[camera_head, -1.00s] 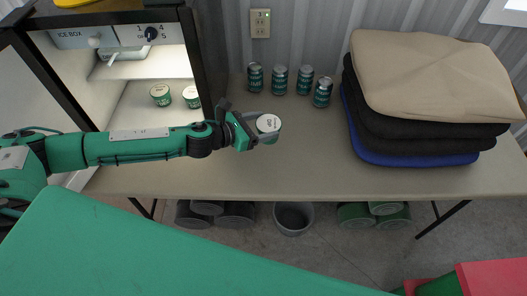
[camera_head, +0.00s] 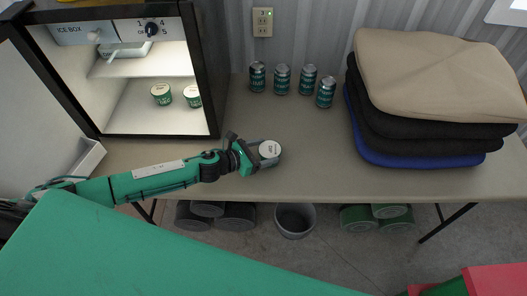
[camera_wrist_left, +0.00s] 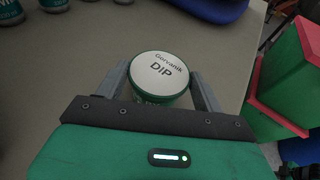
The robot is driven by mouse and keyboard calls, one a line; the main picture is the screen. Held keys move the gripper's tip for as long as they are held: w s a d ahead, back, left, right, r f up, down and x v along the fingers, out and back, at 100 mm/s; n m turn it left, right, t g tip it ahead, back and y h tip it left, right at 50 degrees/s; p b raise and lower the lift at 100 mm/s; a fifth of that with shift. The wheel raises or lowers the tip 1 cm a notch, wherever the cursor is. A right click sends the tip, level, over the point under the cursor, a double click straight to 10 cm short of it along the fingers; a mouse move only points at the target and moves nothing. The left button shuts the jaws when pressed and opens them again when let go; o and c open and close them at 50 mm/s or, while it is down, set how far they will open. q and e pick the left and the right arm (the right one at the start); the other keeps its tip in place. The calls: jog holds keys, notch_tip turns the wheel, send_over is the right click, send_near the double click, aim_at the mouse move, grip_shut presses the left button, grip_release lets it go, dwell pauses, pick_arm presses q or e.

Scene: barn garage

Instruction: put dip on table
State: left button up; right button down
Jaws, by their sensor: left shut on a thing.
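A dip tub (camera_head: 269,149) with a white lid and green side is between the fingers of my left gripper (camera_head: 266,157), which is shut on it. In the left wrist view the lid of the dip tub (camera_wrist_left: 160,73) reads "Gorvanik DIP", with a grey finger on either side. The tub is upright over the table (camera_head: 330,150), near the front edge; I cannot tell whether its base touches the top. Two similar tubs (camera_head: 161,94) stand in the open ice box (camera_head: 140,120). My right gripper is not in view.
Several green cans (camera_head: 281,79) stand along the back of the table. The middle of the table is clear. A grey bin (camera_head: 294,219) and several round containers are under the table.

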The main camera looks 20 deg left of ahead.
pick_arm(q)
jog(key=shift+r, duration=0.1)
jog(key=shift+f, duration=0.2)
jog(key=o, duration=1.1)
jog(key=shift+r, duration=0.1)
